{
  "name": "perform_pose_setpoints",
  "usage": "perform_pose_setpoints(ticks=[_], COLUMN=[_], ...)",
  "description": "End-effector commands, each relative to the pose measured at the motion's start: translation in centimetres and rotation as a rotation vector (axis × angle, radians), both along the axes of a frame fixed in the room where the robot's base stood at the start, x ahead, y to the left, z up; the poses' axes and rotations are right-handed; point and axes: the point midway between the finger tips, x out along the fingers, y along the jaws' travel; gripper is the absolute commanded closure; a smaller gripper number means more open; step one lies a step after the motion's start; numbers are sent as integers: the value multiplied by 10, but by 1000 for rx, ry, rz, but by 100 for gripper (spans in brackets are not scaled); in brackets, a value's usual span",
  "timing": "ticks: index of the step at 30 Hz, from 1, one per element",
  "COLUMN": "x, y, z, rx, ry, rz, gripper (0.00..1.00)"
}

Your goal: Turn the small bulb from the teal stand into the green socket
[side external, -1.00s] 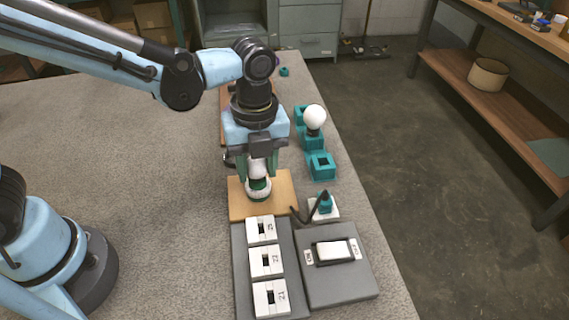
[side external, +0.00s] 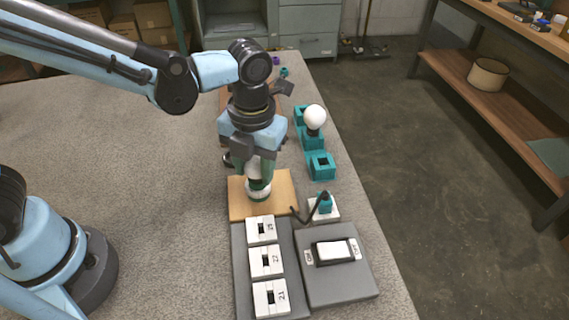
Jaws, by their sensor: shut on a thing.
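My gripper (side external: 257,168) points straight down over the wooden board and is shut on the small white bulb (side external: 252,171). The fingers hide much of the bulb. The bulb is upright at the mouth of the green socket (side external: 258,190), which has a white ring and stands on the wooden board (side external: 283,197). I cannot tell how deep the bulb sits in the socket. The teal stand (side external: 321,166) nearest the board, to the right of my gripper, is empty.
A larger white bulb (side external: 315,118) stands in another teal holder (side external: 313,139) behind. In front are a grey panel with white numbered blocks (side external: 266,261) and a rocker switch (side external: 334,252). A teal plug with a dark cable (side external: 325,203) is right of the board. The table's left is clear.

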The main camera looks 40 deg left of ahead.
Motion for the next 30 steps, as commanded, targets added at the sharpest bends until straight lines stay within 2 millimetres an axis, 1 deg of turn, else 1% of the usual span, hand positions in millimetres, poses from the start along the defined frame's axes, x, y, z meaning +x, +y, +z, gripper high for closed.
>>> perform_pose_setpoints(ticks=[1,2,7,16,20,23,30], x=[-1,-1,0,0,0,0,0], y=[1,1,1,0,0,0,-2], z=[-1,-1,-1,0,7,18,57], rx=[1,1,1,0,0,0,0], ry=[1,1,1,0,-1,-1,0], rz=[-51,-58,-53,-51,-51,-51,-52], gripper=[79,54,28,28,28,28,28])
